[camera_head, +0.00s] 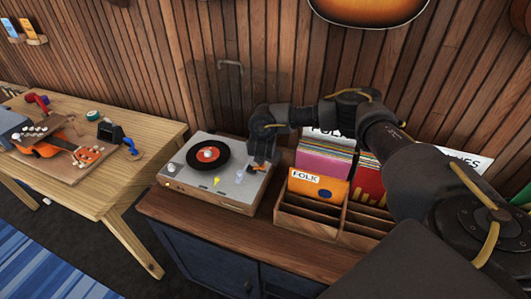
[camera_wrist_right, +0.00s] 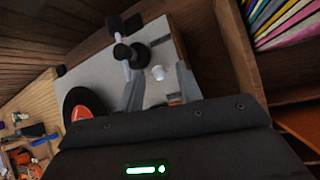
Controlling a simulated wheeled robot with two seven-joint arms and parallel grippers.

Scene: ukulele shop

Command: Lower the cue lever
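The turntable (camera_head: 185,185), a pale box with a black record (camera_head: 209,155) with a red label, sits on the wooden cabinet. My right gripper (camera_head: 257,167) is over the deck's right rear part. In the right wrist view my gripper (camera_wrist_right: 157,68) is open, its two fingers apart on either side of a small white knob (camera_wrist_right: 158,73). This may be the cue lever's tip; I cannot tell whether a finger touches it. The dark tonearm base (camera_wrist_right: 125,52) is beside the left finger. The lever is not clear in the head view. My left gripper is out of view.
A wooden record crate (camera_head: 310,220) with several sleeves, one marked FOLK (camera_head: 317,186), stands close to the turntable's right. A clear raised lid (camera_head: 240,95) stands behind. A workbench (camera_head: 120,185) with an orange ukulele (camera_head: 85,155) is at left.

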